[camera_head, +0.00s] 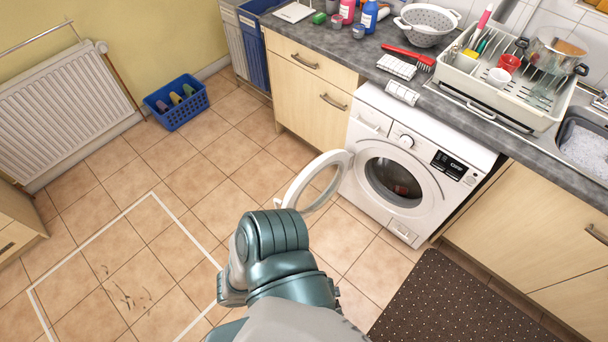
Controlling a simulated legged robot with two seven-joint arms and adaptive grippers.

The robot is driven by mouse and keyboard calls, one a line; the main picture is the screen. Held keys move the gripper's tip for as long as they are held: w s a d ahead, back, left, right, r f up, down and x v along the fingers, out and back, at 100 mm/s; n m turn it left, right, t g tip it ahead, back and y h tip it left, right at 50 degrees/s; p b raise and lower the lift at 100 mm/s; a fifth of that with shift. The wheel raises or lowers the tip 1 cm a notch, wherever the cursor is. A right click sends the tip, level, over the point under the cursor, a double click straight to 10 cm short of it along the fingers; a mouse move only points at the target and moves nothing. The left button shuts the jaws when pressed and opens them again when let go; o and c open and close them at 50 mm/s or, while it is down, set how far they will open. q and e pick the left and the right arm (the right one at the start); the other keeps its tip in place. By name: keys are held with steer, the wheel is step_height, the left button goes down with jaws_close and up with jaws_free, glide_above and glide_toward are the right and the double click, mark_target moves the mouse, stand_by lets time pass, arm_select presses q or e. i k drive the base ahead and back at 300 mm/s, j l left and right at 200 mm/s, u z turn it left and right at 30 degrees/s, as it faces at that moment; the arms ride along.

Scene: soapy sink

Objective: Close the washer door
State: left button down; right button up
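The white washing machine (440,206) stands under the grey counter at the right of centre. Its round door (341,159) is open, swung out to the left of the drum opening (393,181). Dark and reddish contents show dimly inside the drum. One of my arms reaches up from the bottom centre, its teal joint just below and left of the door. The arm covers the door's lower left edge in the picture; I cannot tell whether it touches the door. No gripper fingers are visible on this arm, and the other arm is not seen.
A dark dotted mat (455,305) lies before the washer. A blue basket (177,102) with bottles stands by the radiator (62,115). The counter holds a dish rack (490,86), colander (426,22) and red brush (408,56).

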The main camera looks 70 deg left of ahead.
mark_target(345, 160)
steer(key=k+j, duration=0.15)
steer(key=j, duration=0.25)
steer(key=k+j, duration=0.1)
steer(key=j, duration=0.35)
steer(key=k+j, duration=0.15)
steer(key=j, duration=0.25)
steer(key=k+j, duration=0.1)
steer(key=j, duration=0.3)
steer(key=k+j, duration=0.15)
steer(key=j, duration=0.3)
steer(key=k+j, duration=0.1)
steer(key=j, duration=0.3)
steer(key=k+j, duration=0.15)
steer(key=j, duration=0.25)
